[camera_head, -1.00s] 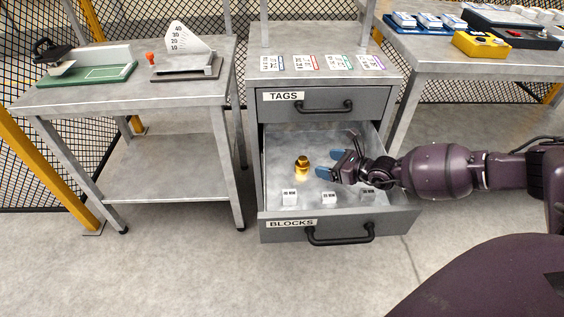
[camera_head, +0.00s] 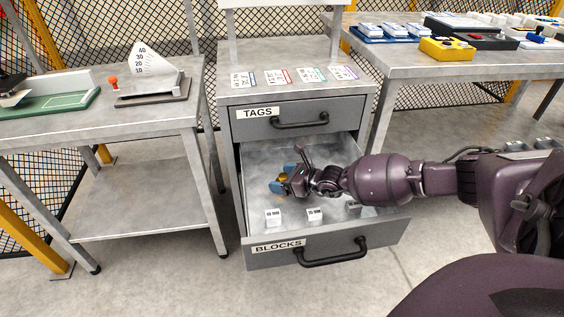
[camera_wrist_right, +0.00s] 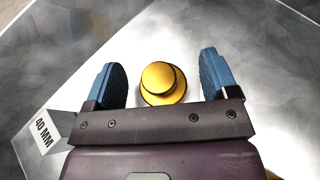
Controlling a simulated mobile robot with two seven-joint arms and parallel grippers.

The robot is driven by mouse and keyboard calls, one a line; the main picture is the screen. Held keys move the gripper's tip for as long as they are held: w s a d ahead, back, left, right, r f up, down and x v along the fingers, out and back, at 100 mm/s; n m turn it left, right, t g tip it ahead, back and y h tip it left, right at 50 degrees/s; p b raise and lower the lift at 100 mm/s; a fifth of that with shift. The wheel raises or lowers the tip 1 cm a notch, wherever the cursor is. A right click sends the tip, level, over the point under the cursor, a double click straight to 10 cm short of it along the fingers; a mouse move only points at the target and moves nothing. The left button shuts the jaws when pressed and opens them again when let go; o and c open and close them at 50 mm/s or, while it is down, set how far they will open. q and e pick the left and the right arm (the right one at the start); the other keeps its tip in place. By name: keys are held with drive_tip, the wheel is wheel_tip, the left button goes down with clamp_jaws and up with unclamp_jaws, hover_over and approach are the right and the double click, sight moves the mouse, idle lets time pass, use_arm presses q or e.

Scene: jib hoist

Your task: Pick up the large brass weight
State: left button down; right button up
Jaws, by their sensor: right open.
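The brass weight (camera_wrist_right: 160,82) is a gold, round, stepped piece in the open BLOCKS drawer (camera_head: 262,177). In the right wrist view it lies between the two blue fingers of my right gripper (camera_wrist_right: 160,84), with a gap on each side. The fingers are open and do not touch it. In the head view my right gripper (camera_head: 280,181) is inside the drawer and covers most of the weight (camera_head: 284,178). My left gripper is not in view.
White blocks stand near the drawer's front: one at left (camera_head: 273,217), one in the middle (camera_head: 315,216), and one partly behind my arm. One marked 40 MM (camera_wrist_right: 43,132) shows at the wrist view's left. The closed TAGS drawer (camera_head: 298,119) is above.

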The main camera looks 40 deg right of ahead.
drive_tip(key=shift+w+a+f, duration=0.2)
drive_tip(key=shift+w+f, duration=0.4)
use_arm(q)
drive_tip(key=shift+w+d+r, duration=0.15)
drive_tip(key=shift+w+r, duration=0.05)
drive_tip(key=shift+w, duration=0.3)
use_arm(e)
drive_tip(key=shift+w+r, duration=0.15)
drive_tip(key=c, duration=1.3)
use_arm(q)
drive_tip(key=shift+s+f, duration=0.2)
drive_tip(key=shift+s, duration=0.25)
use_arm(e)
drive_tip(key=shift+c, duration=0.3)
drive_tip(key=shift+r, duration=0.1)
